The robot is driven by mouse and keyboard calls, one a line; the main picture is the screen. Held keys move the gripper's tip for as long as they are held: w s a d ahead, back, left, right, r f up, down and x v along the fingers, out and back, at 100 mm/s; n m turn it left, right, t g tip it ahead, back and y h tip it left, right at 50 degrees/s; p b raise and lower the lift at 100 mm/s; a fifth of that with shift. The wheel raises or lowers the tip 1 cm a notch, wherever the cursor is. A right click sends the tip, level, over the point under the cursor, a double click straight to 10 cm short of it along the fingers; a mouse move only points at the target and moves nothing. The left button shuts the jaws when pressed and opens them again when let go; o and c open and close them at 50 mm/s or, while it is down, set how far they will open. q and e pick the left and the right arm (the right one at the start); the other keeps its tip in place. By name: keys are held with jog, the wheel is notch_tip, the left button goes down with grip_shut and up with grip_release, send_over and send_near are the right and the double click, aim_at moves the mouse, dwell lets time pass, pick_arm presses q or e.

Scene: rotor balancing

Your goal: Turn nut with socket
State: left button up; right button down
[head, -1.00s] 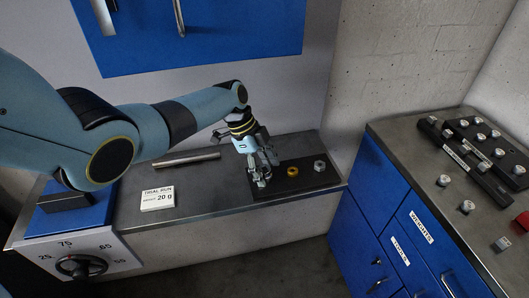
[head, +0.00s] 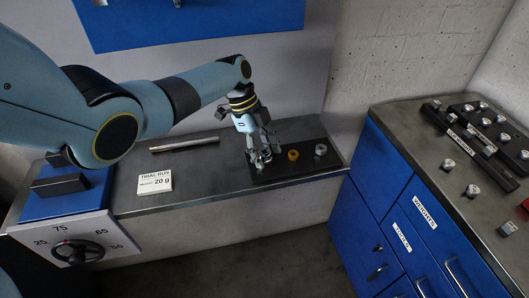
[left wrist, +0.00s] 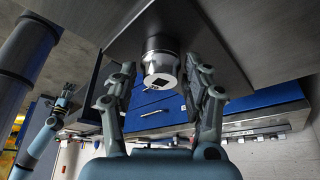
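My left gripper (head: 260,160) points down at the left end of a black block (head: 285,172) on the grey bench. Small gaps show between fingers and socket. In the head view the fingers partly hide the socket. A gold ring-shaped piece (head: 293,155) and a silver nut-like piece (head: 320,149) sit on the block to the right. My right gripper (left wrist: 65,101) is small at the left of the wrist view; its fingers are unclear.
A metal bar (head: 184,145) and a "TRIAL RUN 20 g" card (head: 155,182) lie left of the block. A blue box with a dial (head: 77,252) stands at the bench's left end. A blue cabinet (head: 385,215) at right carries several weights. The bench front is clear.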

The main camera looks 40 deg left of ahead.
pick_arm(q)
jog(key=c, duration=0.9)
jog(key=shift+f+m+b, duration=0.1)
jog(key=shift+m+b, duration=0.2)
jog(key=shift+b, duration=0.1)
jog(key=m+g+b, duration=0.1)
jog(key=m+b, duration=0.1)
jog(key=m+g+b, duration=0.1)
jog(key=m+b, duration=0.1)
jog(key=m, duration=0.1)
jog(key=m+g+b, duration=0.1)
jog(key=m+b, duration=0.1)
jog(key=b, duration=0.1)
jog(key=shift+w+d+f+y, duration=0.1)
jog(key=shift+f+y, duration=0.2)
jog(key=shift+y, duration=0.1)
jog(key=shift+r+m+g, duration=0.1)
jog(key=shift+m+g, duration=0.2)
jog(key=shift+m, duration=0.6)
jog(key=shift+r+m+y, duration=0.2)
jog(key=shift+m+y, duration=0.1)
jog(key=shift+m, duration=0.2)
grip_shut()
jog(key=shift+b, duration=0.3)
